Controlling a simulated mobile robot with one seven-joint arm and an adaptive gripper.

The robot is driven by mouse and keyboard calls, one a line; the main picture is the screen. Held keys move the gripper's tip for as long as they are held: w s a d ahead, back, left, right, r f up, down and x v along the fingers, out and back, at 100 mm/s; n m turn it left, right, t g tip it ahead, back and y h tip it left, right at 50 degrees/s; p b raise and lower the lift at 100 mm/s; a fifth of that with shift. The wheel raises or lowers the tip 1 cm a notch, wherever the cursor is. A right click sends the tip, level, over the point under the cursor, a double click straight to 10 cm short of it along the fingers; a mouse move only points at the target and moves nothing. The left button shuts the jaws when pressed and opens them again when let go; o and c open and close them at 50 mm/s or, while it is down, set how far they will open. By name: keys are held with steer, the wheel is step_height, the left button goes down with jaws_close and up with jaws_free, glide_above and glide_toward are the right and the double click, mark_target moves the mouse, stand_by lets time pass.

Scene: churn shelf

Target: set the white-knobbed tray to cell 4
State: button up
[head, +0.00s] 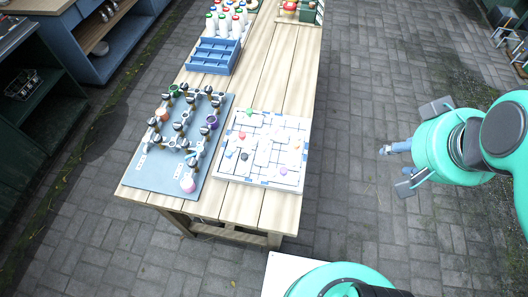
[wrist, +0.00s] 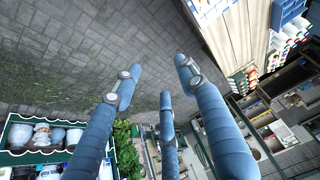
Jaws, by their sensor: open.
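A white board (head: 300,128) with blue lines lies at the table's near right part. White sliding pieces crowd it, with small knobs among them: a green knob (head: 249,113), a black knob (head: 244,156) and a purple knob (head: 283,171). A white knob and the cell numbers are too small to tell. My gripper (head: 396,148) is open and empty, off to the right of the table over the paving. In the wrist view its blue fingers (wrist: 157,74) are spread, with nothing between them.
A grey panel (head: 147,170) with pipes and coloured knobs lies left of the board. Behind it stand a blue divided crate (head: 214,56) and several white bottles (head: 224,26). The wooden table (head: 268,60) has bare planks beyond the board. Paving right of the table is clear.

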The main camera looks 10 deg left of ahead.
steer(key=n+g+p, duration=0.5)
steer(key=n+g, duration=0.1)
steer(key=n, duration=0.3)
glide_above(264, 144)
step_height(264, 144, down, 23)
steer(key=shift+s+r, duration=0.1)
step_height(264, 144, down, 14)
steer(key=shift+r+b, duration=0.1)
steer(key=shift+b, duration=0.5)
